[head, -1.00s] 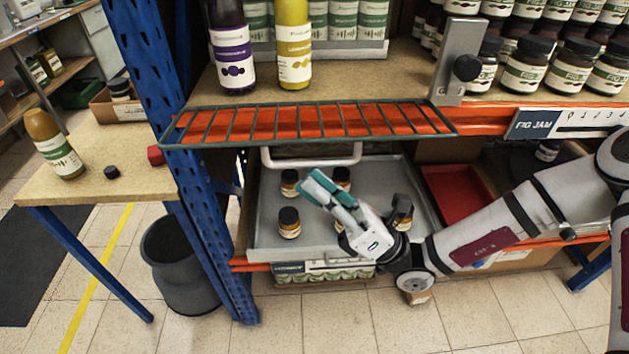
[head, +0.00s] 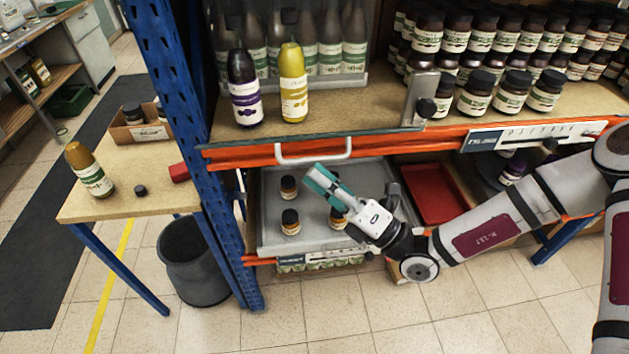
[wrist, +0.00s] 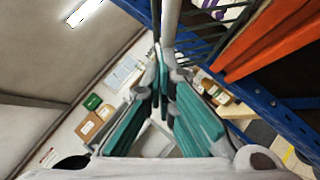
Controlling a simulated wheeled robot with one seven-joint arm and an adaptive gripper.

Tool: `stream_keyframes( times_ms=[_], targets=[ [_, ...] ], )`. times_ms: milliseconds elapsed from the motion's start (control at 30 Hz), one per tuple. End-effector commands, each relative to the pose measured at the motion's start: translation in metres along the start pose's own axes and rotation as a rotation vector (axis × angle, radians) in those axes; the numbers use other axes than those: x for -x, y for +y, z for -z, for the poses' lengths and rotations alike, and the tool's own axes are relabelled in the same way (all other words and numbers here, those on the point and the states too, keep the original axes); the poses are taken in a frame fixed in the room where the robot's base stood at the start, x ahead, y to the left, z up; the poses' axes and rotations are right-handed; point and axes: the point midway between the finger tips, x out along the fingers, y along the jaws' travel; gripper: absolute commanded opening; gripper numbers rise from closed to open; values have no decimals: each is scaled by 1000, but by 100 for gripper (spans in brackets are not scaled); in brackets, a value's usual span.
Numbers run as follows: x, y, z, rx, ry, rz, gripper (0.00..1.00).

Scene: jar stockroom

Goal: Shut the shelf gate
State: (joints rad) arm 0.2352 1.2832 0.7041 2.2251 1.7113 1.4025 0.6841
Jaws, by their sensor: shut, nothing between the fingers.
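The shelf gate is a dark green wire grid (head: 375,136) along the front edge of the middle shelf, seen nearly edge-on, tilted outward and not upright. Its pale handle (head: 313,150) hangs in front of the orange beam. In the wrist view, its bars (wrist: 205,42) show at the upper right beside a grey bar. My gripper (head: 313,175) has green fingers, shut and empty, pointing up just below the handle. The gripper also shows in the wrist view (wrist: 163,85). I cannot tell whether its tips touch the handle. A metal catch plate with a black knob (head: 423,95) stands at the gate's right end.
A purple-labelled bottle (head: 244,90) and a yellow bottle (head: 292,85) stand on the shelf behind the gate. A grey tray (head: 275,236) with small jars lies below my gripper. A blue post (head: 180,110) rises at the left. The floor in front is clear.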

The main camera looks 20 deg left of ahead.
Motion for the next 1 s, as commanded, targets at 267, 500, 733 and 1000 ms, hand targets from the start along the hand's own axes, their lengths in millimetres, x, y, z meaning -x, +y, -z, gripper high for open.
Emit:
stream_keyframes(
  times_ms=[267, 500, 733, 1000],
  targets=[
    [-20, 25, -18, -128, -1, 131, 0],
    [-40, 39, -38, -269, 0, 270, 0],
    [-62, 43, -62, -417, 0, 418, 0],
    [-81, 39, -83, -471, -2, 464, 0]
  ],
)
